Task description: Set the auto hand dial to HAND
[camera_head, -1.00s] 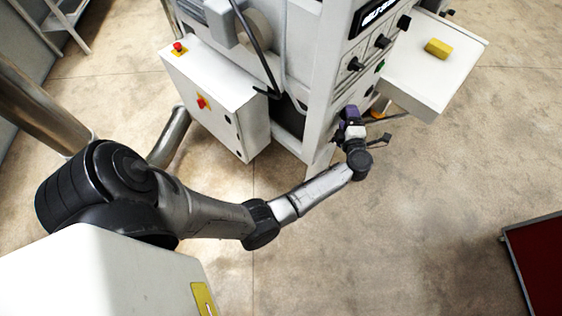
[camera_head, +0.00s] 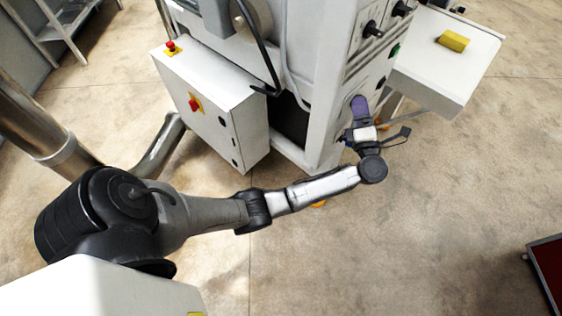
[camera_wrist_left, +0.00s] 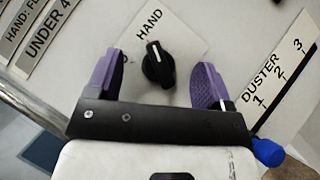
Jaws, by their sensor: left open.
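The auto hand dial (camera_wrist_left: 158,66) is a black knob with a white pointer mark on a pale plate in the left wrist view. The dial cannot be made out there. My right gripper is not in view.
Black knobs (camera_head: 372,29) and a green button (camera_head: 394,50) sit higher on the panel. A white shelf (camera_head: 440,80) with a yellow block (camera_head: 453,41) juts out at right. A DUSTER label (camera_wrist_left: 262,78) and a blue part (camera_wrist_left: 268,152) lie right of the gripper.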

